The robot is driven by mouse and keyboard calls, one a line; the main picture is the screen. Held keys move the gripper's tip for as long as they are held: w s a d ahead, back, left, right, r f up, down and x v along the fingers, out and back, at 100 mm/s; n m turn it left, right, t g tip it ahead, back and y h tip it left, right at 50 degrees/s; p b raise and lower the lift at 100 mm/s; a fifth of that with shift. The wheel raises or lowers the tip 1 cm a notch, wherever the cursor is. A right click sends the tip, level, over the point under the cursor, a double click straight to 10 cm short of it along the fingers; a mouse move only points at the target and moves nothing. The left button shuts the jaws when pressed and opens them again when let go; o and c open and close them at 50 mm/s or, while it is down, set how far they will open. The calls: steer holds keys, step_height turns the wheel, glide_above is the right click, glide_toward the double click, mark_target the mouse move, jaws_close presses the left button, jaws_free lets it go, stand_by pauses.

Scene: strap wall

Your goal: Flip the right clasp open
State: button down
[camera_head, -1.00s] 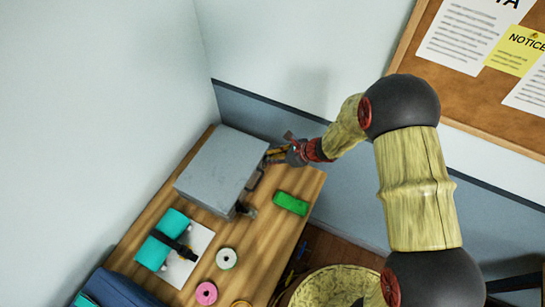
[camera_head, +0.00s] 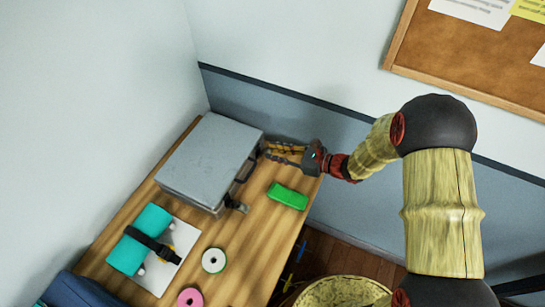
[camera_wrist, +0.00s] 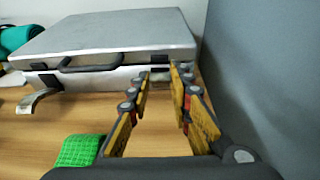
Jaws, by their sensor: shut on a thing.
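A closed grey metal case (camera_head: 205,160) lies on the wooden desk; it also shows in the wrist view (camera_wrist: 110,38), its handle (camera_wrist: 115,60) on the front side. The left clasp (camera_head: 236,205) hangs out from the case's front, flipped open; in the wrist view it is a bent metal flap (camera_wrist: 38,102). My gripper (camera_head: 265,152) is at the right end of the case's front. In the wrist view my gripper's fingertips (camera_wrist: 161,76) stand on either side of the right clasp (camera_wrist: 160,77) and hold it. The clasp is small and mostly hidden, so its exact angle is unclear.
A green block (camera_head: 288,196) lies on the desk (camera_head: 250,250) near my gripper. White tape (camera_head: 214,260), pink tape (camera_head: 190,298) and a teal roll with a black strap (camera_head: 140,240) lie nearer. A blue-grey wall (camera_wrist: 255,80) stands close on the right.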

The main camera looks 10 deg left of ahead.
steer(key=shift+s+d+f+t+y+b, duration=0.1)
steer(key=shift+d+f+t+y+b, duration=0.15)
steer(key=shift+f+y+b, duration=0.45)
steer(key=shift+s+d+f+t+y+b, duration=0.1)
steer(key=shift+d+f+t+y+b, duration=0.2)
steer(key=shift+b, duration=0.75)
steer(key=shift+s+d+f+t+y+b, duration=0.15)
steer(key=shift+f+y+b, duration=0.1)
steer(key=shift+y+b, duration=0.5)
steer(key=c, duration=1.7)
jaws_free()
steer(key=shift+w, duration=0.1)
steer(key=shift+o, duration=0.4)
steer(key=shift+d, duration=0.1)
steer(key=v, duration=1.2)
steer(key=shift+r, duration=0.15)
